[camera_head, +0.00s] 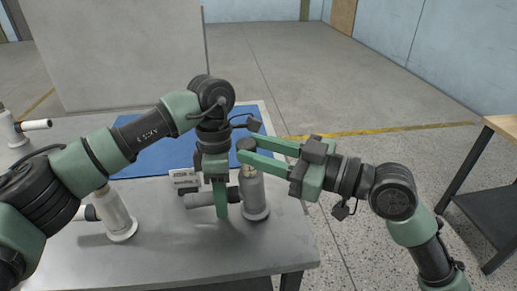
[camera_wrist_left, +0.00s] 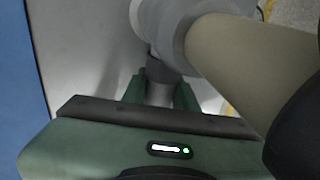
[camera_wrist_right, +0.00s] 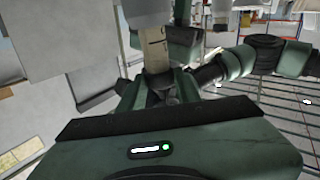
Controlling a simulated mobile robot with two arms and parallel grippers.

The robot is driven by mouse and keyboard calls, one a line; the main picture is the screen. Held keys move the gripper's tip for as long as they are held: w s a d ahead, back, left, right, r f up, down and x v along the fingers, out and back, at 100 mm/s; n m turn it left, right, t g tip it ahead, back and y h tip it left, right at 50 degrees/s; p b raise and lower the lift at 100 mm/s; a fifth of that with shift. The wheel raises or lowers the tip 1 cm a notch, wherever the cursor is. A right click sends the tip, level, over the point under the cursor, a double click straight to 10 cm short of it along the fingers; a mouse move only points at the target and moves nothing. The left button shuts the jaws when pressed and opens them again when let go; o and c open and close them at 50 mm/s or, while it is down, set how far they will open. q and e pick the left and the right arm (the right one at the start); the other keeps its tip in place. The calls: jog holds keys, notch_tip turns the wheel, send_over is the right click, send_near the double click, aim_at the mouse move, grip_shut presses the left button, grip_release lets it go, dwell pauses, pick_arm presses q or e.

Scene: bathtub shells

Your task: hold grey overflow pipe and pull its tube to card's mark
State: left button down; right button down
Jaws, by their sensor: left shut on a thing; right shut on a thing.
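The grey overflow pipe (camera_head: 254,198) stands upright near the table's right edge, its side branch (camera_head: 202,199) pointing left. A beige tube (camera_head: 249,171) with dark marks rises from its top and ends in a dark cap. My left gripper (camera_head: 221,203) comes down from above and is shut on the side branch, which also shows between its fingers in the left wrist view (camera_wrist_left: 160,92). My right gripper (camera_head: 247,150) reaches in from the right and is shut on the tube's dark cap (camera_wrist_right: 157,82). A small printed card (camera_head: 184,178) stands behind the side branch, partly hidden; its mark is too small to read.
A white pipe (camera_head: 115,215) stands to the left on the grey table (camera_head: 170,260), partly behind my left arm. Another white pipe (camera_head: 12,130) is at the far left. A blue mat (camera_head: 150,160) lies behind the card. A wooden-topped table (camera_head: 503,125) is at the right.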

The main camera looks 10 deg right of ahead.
jog(key=shift+r, duration=0.2)
dwell(0.3)
jog(key=c, duration=1.3)
grip_release()
jog(key=shift+o, duration=0.2)
jog(key=shift+s+d+f, duration=0.1)
jog(key=shift+s+d, duration=0.15)
jog(key=shift+d, duration=0.15)
jog(key=v, duration=1.1)
pick_arm(q)
jog(key=c, duration=1)
grip_release()
